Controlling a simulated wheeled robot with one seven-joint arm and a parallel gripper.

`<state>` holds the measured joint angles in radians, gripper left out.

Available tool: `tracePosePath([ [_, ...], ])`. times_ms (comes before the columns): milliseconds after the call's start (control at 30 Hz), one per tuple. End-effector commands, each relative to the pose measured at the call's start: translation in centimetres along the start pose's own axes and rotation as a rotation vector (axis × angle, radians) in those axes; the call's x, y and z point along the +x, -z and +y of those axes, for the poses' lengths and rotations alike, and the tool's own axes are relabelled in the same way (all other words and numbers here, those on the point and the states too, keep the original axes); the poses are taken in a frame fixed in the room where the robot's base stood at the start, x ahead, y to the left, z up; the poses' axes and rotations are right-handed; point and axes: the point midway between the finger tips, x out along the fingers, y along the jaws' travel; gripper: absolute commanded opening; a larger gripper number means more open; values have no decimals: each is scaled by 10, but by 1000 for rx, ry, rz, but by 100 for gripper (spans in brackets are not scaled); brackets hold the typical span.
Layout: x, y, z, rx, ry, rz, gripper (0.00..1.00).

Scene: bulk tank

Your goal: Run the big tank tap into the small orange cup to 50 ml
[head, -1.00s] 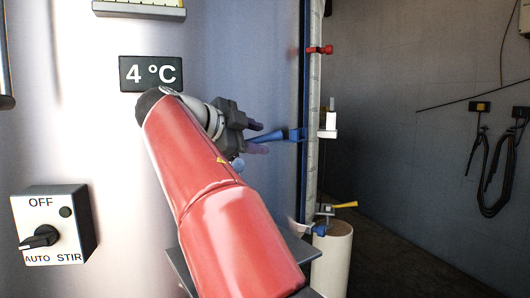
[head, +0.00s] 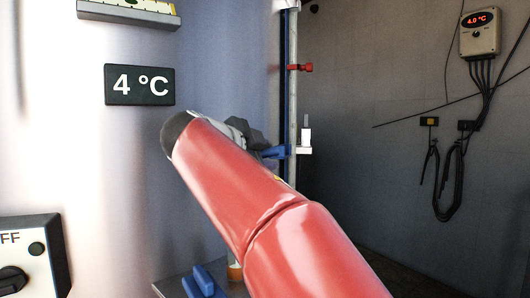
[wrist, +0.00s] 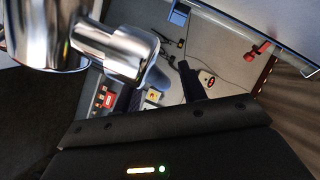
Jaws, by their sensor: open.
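A chrome pipe with a thick rounded end (wrist: 115,50), possibly the tank's outlet, is close to the left finger in the wrist view. I cannot tell whether they touch. A small orange-and-white thing (head: 235,271) shows beside my arm low in the head view. I cannot tell whether it is the cup.
A grey shelf (head: 172,286) carries blue pieces (head: 203,282). A switch box (head: 38,250) is at left. Cables hang below a wall display (head: 480,33).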

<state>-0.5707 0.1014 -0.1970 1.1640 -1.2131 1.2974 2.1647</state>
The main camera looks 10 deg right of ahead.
Motion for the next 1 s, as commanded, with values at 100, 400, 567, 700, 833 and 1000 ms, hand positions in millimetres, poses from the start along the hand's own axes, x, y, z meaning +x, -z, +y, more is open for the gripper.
tracePosePath([
  [100,6,0,0,1,0,1,41],
  [400,6,0,0,0,0,0,32],
  [567,6,0,0,0,0,0,11],
  [700,6,0,0,0,0,0,0],
  [833,6,0,0,0,0,0,0],
  [1000,10,-5,3,-9,24,-40,0],
])
